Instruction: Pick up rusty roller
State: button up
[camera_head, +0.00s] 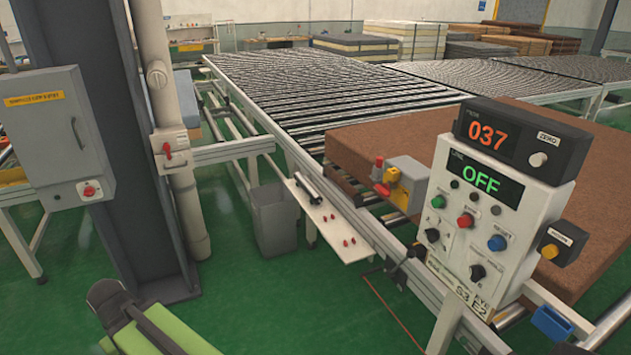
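A small dark roller (308,188) lies on a white shelf (345,252) at the side of the conveyor, near the middle of the view. It is too small to tell whether it is rusty. Several small red pieces sit on the same shelf. A black and green part at the bottom left looks like the end of my arm, with my gripper (110,302) at its black tip. It is well to the left of and below the shelf, apart from the roller. Its fingers cannot be made out, and nothing is seen held.
A control box (490,215) showing "037" and "OFF" stands at right, before a brown mattress (400,145) on the roller conveyor (300,90). A grey bin (276,220) stands under the conveyor edge. A dark column (110,130) rises at left. Green floor (270,300) is open between.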

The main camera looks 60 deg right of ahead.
aim_at(349, 189)
jog(key=z, duration=2.05)
jog(key=k, duration=1)
jog(key=u, duration=0.85)
jog(key=i, duration=2.1)
jog(key=u, duration=0.3)
